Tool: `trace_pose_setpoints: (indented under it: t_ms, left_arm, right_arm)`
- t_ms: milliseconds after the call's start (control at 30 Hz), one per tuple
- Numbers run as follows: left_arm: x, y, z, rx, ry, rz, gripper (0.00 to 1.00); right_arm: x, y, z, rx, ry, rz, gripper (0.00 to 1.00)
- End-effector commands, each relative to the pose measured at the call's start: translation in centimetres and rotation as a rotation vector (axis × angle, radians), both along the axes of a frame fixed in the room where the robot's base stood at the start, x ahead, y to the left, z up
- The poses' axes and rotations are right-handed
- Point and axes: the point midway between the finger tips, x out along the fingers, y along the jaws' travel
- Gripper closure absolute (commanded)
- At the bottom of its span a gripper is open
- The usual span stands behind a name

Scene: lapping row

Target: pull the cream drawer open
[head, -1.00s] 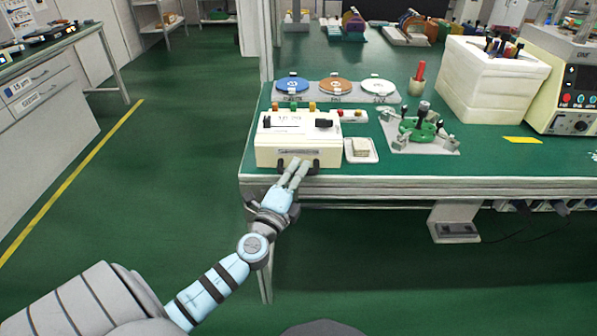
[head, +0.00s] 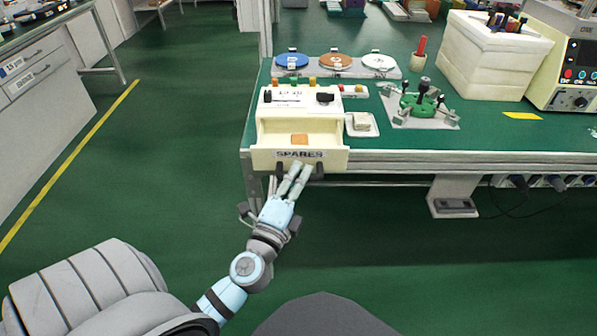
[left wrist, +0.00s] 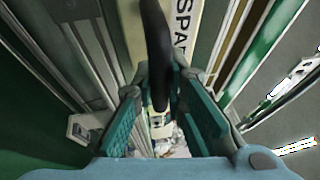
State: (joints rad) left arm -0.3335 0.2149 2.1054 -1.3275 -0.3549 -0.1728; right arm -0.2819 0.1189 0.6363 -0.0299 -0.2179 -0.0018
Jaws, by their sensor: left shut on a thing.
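The cream drawer (head: 265,156) sticks out of the front of its cream box (head: 268,108) near the table's front edge. Its front is labelled SPARES, and an orange-brown block (head: 299,139) lies inside. My left gripper (head: 294,172) is at the drawer's front, shut on its dark handle. In the left wrist view the dark handle (left wrist: 157,50) runs between the fingers of my left gripper (left wrist: 160,92), with the cream drawer front (left wrist: 183,28) beyond. My right gripper is not in view.
A white dish with a pale block (head: 361,124) stands just right of the drawer. A green fixture (head: 422,103) is farther right. Blue, orange and white discs (head: 336,62) lie behind the box. The floor in front of the table (head: 400,162) is clear.

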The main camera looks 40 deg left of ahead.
Motion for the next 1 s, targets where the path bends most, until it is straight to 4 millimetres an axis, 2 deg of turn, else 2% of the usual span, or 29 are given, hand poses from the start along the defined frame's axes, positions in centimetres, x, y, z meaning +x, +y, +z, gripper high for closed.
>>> trace_pose_setpoints:
  t_ms: [67,100,133,467,567,800,1000]
  left_arm:
    - [0.0,0.0,0.0,0.001,0.0,-0.001,1.0]
    - [0.0,0.0,0.0,0.001,0.0,-0.001,0.82]
    - [0.0,0.0,0.0,0.001,0.0,-0.001,0.79]
    - [-0.3,0.1,-0.1,0.001,0.001,0.002,0.79]
    - [-1.6,-0.3,-0.4,0.001,0.003,0.003,0.79]
    - [-7.8,-1.8,-1.5,0.0,0.007,0.005,0.79]
    - [-10.9,-2.7,-2.0,0.0,0.004,0.005,0.79]
  right_arm:
    - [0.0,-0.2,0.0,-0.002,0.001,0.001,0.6]
    - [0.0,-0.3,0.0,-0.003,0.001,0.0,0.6]
    - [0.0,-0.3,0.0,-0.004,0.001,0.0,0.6]
    - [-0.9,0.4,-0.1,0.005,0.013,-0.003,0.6]
    - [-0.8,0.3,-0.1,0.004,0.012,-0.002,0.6]
    - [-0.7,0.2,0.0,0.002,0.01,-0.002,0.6]
    - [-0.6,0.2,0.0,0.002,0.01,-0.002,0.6]
